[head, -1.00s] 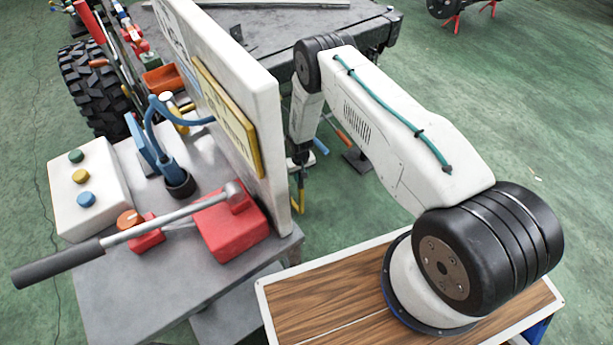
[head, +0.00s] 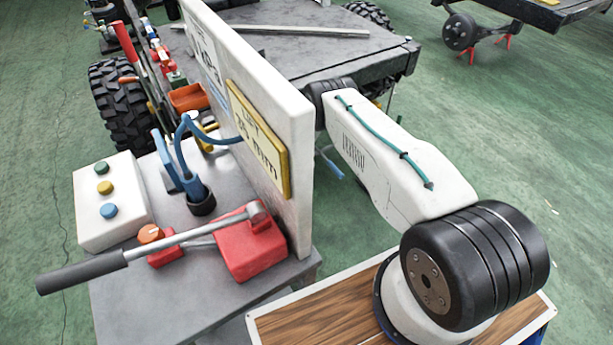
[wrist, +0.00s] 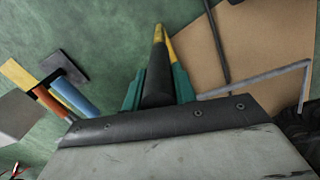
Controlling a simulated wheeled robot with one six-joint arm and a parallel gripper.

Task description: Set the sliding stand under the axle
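In the head view the gripper is hidden behind the upright white board. I cannot identify the sliding stand for sure. Left of the fingers in the wrist view, apart from them, are a yellow bar, a dark plate (wrist: 65,65) and red and blue cylinders (wrist: 72,98). The near chassis (head: 320,50) hides its axle.
The white board (head: 275,75) with a yellow plate stands between a grey bench and my arm. The bench holds a red block (head: 245,250) with a long lever and a button box (head: 112,200). A brown sheet (wrist: 240,50) lies right in the wrist view. Green floor is open at right.

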